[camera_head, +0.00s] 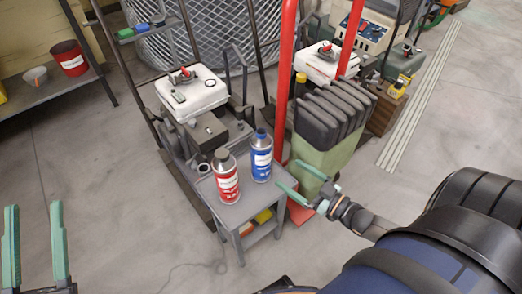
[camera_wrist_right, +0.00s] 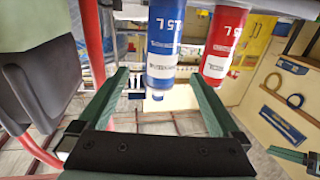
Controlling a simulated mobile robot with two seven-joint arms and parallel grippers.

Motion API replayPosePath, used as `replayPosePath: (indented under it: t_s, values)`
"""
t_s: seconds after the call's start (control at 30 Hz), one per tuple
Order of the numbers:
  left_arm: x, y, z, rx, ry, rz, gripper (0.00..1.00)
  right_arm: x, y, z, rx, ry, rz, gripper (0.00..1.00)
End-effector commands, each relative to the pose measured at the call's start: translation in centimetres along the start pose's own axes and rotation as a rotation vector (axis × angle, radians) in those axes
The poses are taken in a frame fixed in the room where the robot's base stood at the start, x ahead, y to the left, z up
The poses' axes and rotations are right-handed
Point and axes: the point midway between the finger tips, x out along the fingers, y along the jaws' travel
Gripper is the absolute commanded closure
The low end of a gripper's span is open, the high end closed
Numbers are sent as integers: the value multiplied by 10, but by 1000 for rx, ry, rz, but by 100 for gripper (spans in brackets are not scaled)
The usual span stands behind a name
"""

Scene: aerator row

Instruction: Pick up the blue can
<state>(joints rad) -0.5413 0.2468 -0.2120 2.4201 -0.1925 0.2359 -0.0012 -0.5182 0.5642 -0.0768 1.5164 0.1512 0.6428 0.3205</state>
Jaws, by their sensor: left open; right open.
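The blue can (camera_head: 261,158) stands upright on a small grey cart (camera_head: 240,211), near its right back corner. It shows upside down in the right wrist view (camera_wrist_right: 164,45), at the top and roughly between my finger tips. My right gripper (camera_head: 287,176) is open just right of the blue can, fingers pointing at it. The fingers appear apart from the can, with nothing held. My left gripper (camera_head: 34,207) is open and empty at the lower left, far from the cart.
A red can (camera_head: 226,180) stands close left of the blue can, also in the right wrist view (camera_wrist_right: 224,45). A red post (camera_head: 284,80) and a green container (camera_head: 322,148) with black ribs rise behind the cart. Floor between the left gripper and cart is clear.

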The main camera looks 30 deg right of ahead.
Motion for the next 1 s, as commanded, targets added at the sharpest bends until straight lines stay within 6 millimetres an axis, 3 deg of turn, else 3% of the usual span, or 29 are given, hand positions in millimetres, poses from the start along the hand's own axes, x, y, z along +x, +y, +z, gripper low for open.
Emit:
replayPosePath:
  t_s: [0.3,0.5,1.0]
  values:
    - [-3,1,-57,69,245,15,50,47,0,2,-1,3,0,0]
    - [-7,2,-75,88,322,23,50,67,0,2,0,0,1,0]
    - [-16,9,-59,59,323,30,50,120,-5,8,-1,0,-1,0]
